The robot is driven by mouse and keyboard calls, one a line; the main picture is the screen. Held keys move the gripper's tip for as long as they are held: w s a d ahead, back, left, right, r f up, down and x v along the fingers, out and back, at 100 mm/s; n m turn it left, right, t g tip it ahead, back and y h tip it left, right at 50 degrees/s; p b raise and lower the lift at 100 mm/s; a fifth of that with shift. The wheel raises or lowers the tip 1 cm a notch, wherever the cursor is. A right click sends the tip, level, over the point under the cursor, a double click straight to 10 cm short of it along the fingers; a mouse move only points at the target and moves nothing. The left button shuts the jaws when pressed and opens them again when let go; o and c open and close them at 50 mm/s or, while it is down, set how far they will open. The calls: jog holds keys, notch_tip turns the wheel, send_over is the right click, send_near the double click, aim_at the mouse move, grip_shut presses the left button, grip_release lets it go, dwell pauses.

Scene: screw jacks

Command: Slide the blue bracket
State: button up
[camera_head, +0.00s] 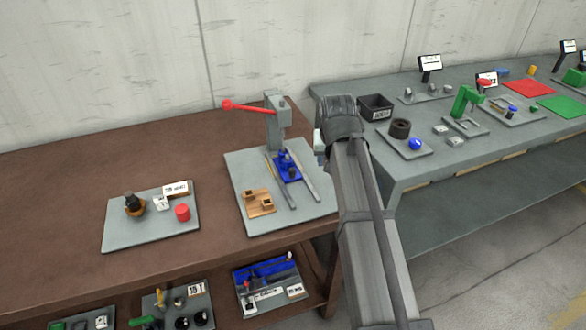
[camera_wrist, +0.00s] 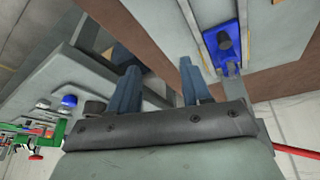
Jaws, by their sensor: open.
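The blue bracket (camera_head: 287,171) sits between two rails on a grey plate (camera_head: 318,200), below the grey press (camera_head: 277,125) with a red lever. In the wrist view the blue bracket (camera_wrist: 223,55) shows at upper right, with a dark round part on it. My gripper (camera_wrist: 158,72) is open and empty, its two blue-grey fingers apart. The bracket lies to the right of the fingers, not between them. In the head view my arm's end is just right of the plate, and its fingers are hidden.
A wooden block with two sockets (camera_head: 259,203) sits at the front of the same plate. To the left a second plate holds a red cylinder (camera_head: 182,212) and small parts. A grey bench at right bears a black bin (camera_head: 375,107) and a dark ring (camera_head: 400,128).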

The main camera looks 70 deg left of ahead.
jog(key=n, duration=0.1)
send_near(292, 170)
jog(key=w+v, duration=0.1)
jog(key=v, duration=0.4)
jog(key=shift+g, duration=0.4)
jog(key=x, duration=1.4)
jog(key=shift+w+a, duration=0.1)
jog(key=shift+c, duration=0.4)
grip_shut()
